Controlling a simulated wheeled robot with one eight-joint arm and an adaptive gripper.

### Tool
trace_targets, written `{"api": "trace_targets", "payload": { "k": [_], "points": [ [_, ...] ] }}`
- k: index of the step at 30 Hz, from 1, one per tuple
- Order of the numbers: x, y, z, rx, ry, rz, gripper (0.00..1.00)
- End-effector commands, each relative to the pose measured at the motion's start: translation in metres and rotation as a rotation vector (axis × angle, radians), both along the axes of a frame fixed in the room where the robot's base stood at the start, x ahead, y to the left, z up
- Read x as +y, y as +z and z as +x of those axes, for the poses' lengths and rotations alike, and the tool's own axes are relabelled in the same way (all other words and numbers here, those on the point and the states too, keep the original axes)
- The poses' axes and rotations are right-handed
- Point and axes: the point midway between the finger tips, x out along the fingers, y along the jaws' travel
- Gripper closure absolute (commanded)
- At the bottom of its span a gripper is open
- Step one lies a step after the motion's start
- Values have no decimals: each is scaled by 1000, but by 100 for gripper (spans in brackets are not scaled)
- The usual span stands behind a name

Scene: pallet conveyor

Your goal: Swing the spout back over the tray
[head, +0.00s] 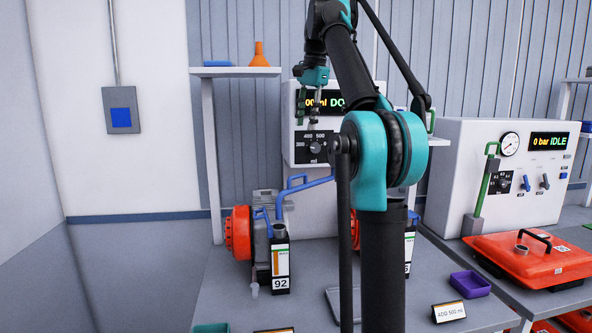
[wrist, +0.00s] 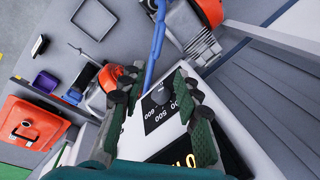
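The blue spout (head: 308,184) reaches out from the white dispenser and points left, its bend near the engine and the bottle marked 92. In the wrist view the spout (wrist: 157,45) runs up from the dispenser front, beside the engine, and its far end leaves the picture. A thin-rimmed grey tray (head: 334,305) lies on the bench, partly behind my arm; in the wrist view the tray (wrist: 77,23) is left of the spout, not under it. My gripper (head: 316,108) hangs in front of the dispenser display, above the spout. Its fingers (wrist: 155,88) are apart and empty.
The dispenser dial (head: 314,147) is just below my gripper. An engine with a red end (head: 238,234) and the bottle (head: 280,268) stand at left. A purple tray (head: 469,284) and a red tank (head: 530,258) are at right. A funnel (head: 259,56) sits on the shelf.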

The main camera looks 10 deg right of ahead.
Motion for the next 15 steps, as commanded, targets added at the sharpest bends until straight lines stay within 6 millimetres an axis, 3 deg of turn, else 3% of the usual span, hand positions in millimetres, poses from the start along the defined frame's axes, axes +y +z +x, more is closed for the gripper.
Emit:
{"api": "trace_targets", "payload": {
  "k": [15],
  "points": [
    [9,-81,12,0,1,0,67]
  ]
}}
